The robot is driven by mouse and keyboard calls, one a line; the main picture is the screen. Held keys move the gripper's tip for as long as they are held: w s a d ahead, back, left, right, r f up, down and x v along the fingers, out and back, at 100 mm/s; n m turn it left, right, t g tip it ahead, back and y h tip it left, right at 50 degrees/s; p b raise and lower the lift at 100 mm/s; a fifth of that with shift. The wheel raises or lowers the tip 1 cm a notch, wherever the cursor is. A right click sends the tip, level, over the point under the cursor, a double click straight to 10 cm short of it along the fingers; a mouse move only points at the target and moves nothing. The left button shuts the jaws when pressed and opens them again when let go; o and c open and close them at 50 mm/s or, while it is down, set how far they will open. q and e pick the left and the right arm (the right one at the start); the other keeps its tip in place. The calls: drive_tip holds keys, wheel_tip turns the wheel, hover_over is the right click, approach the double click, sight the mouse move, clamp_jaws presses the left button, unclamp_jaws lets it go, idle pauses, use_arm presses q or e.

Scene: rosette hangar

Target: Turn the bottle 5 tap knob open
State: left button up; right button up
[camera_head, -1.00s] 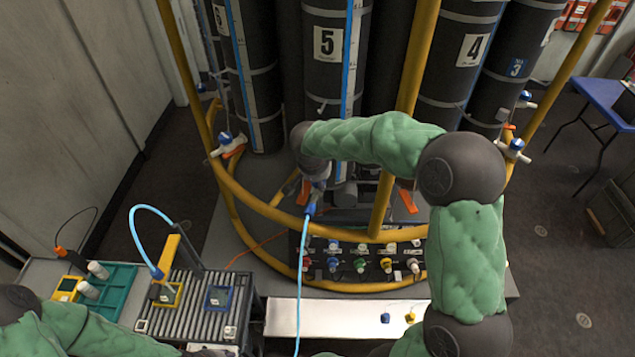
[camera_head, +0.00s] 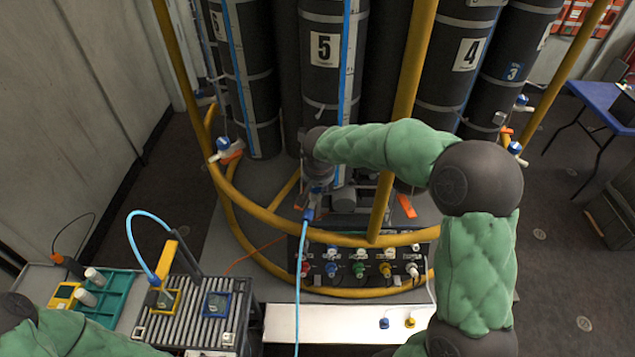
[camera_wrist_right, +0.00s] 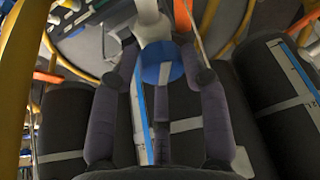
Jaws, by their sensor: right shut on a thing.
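Bottle 5 (camera_head: 322,85) is a tall black cylinder with a white "5" label and a blue stripe, standing behind the yellow frame. My right gripper (camera_head: 317,188) is low in front of it, partly hidden by my own wrist. In the right wrist view, the dark fingers of my right gripper (camera_wrist_right: 160,78) are shut on the blue tap knob (camera_wrist_right: 160,62), one on each side. A white tap body (camera_wrist_right: 153,25) shows beyond the knob. A light-blue hose (camera_head: 300,265) hangs below the tap.
Yellow frame tubes (camera_head: 405,110) rise close to my right arm, and a yellow ring curves below it. A connector panel (camera_head: 362,262) sits below the tap. A roller stand (camera_head: 195,312) and a teal tray (camera_head: 105,300) are at lower left. Bottle 4 (camera_head: 462,90) stands to the right.

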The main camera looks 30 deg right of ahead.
drive_tip(key=shift+w+r, duration=0.25)
drive_tip(key=shift+r, duration=0.1)
drive_tip(key=o, duration=1.1)
drive_tip(key=shift+f, duration=0.2)
drive_tip(key=shift+s, duration=0.1)
drive_tip(key=v, duration=1.2)
drive_tip(key=shift+a, duration=0.1)
drive_tip(key=shift+f, duration=0.1)
